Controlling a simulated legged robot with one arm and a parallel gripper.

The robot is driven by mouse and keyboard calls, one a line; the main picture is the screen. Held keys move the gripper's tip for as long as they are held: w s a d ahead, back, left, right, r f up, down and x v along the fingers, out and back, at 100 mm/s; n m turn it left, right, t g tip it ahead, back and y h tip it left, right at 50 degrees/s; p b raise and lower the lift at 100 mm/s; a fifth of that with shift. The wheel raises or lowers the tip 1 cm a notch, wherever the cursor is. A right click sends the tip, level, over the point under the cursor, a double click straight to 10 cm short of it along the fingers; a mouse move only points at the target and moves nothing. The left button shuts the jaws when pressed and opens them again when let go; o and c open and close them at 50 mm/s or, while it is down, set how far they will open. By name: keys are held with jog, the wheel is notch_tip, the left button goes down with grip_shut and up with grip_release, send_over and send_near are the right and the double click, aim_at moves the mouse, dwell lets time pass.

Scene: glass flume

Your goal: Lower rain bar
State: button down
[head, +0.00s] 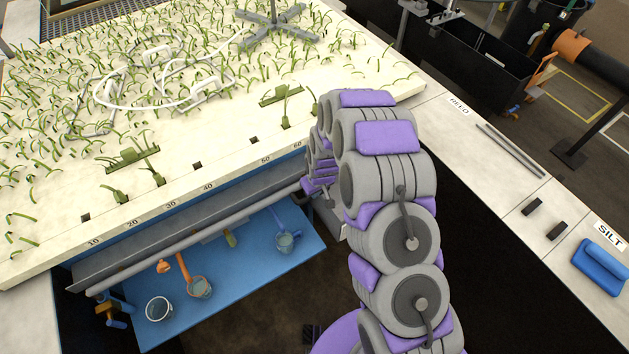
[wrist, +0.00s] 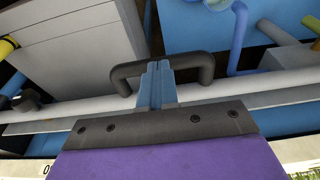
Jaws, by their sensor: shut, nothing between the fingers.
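A long pale grey pipe (head: 185,243), which looks like the rain bar, runs along the front of the sand table below its numbered edge. It also crosses the wrist view (wrist: 60,112) from side to side. My gripper (wrist: 156,68) is shut, its blue fingers together and empty, in front of the pipe in the wrist view. A dark U-shaped handle (wrist: 190,60) shows around the fingertips; I cannot tell whether they touch it. In the head view my arm reaches to the right end of the pipe, where the fingers are too small to make out.
A blue shelf (head: 285,262) below holds several cups, including a white cup (head: 158,309). A white cabinet (wrist: 85,45) stands at left in the wrist view. The sand bed (head: 60,215) carries green reeds and a white hose loop. A pale bench (head: 500,190) lies at right.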

notch_tip(320, 180, down, 3)
jog(key=shift+f+b, duration=0.1)
jog(key=shift+b, duration=0.2)
jog(key=shift+s+d+f, duration=0.1)
jog(key=shift+s+f, duration=0.1)
jog(key=shift+s, duration=0.1)
jog(key=shift+s+f, duration=0.1)
jog(key=shift+s, duration=0.05)
notch_tip(320, 180, up, 15)
jog(key=s+d, duration=0.1)
jog(key=shift+f, duration=0.2)
jog(key=shift+s+d, duration=0.15)
